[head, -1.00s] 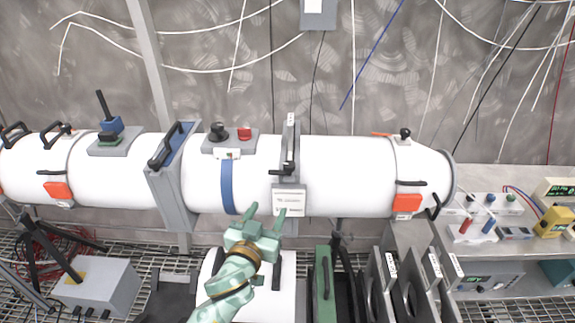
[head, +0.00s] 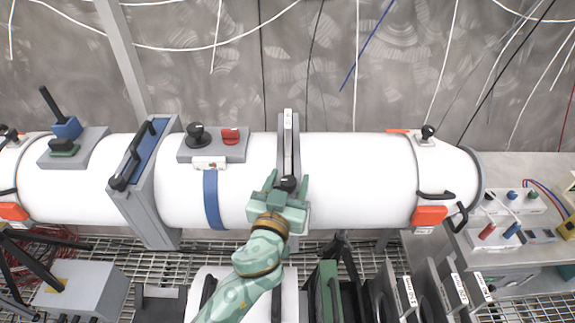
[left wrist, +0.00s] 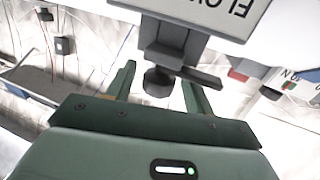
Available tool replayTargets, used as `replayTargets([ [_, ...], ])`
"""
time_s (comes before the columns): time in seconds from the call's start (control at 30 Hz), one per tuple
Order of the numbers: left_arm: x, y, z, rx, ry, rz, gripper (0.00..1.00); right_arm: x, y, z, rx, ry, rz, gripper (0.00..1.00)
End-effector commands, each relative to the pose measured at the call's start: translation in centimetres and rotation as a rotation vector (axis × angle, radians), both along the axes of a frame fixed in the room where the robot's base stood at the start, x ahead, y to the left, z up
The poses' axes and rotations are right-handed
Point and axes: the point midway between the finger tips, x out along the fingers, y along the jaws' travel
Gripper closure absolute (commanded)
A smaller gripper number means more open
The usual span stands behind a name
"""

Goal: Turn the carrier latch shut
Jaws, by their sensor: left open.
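The carrier latch is a black handle with a round knob (head: 288,183) on the grey collar (head: 289,135) around the white tube. It also shows in the left wrist view as a dark bar and knob (left wrist: 160,80) below a white plate with black letters (left wrist: 225,12). My left gripper (head: 287,180), pale green, is open at the latch, with one finger on each side of the knob. In the left wrist view the open fingers (left wrist: 160,85) flank the knob, with gaps visible. Whether they touch it is unclear. My gripper hides the collar's lower part. My right gripper is not seen.
The white tube (head: 350,180) runs across the view. A grey box with a black knob and red button (head: 230,135) sits left of the collar, above a blue band (head: 212,200). An orange block (head: 429,215) is at the right. Equipment stands below on the grating.

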Motion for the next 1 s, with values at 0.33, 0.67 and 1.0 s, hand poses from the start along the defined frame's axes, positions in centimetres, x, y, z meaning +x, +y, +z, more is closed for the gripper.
replayTargets([
  [0.33, -0.2, -0.2, 0.0, -0.001, 0.000, 0.000, 0.47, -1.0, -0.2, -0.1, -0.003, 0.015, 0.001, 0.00],
  [0.67, -0.1, -0.2, 0.0, -0.001, 0.000, -0.001, 0.91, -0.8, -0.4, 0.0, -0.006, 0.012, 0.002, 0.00],
  [1.0, -0.1, 0.0, 0.4, 0.001, -0.001, -0.098, 0.91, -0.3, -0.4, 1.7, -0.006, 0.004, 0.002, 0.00],
])
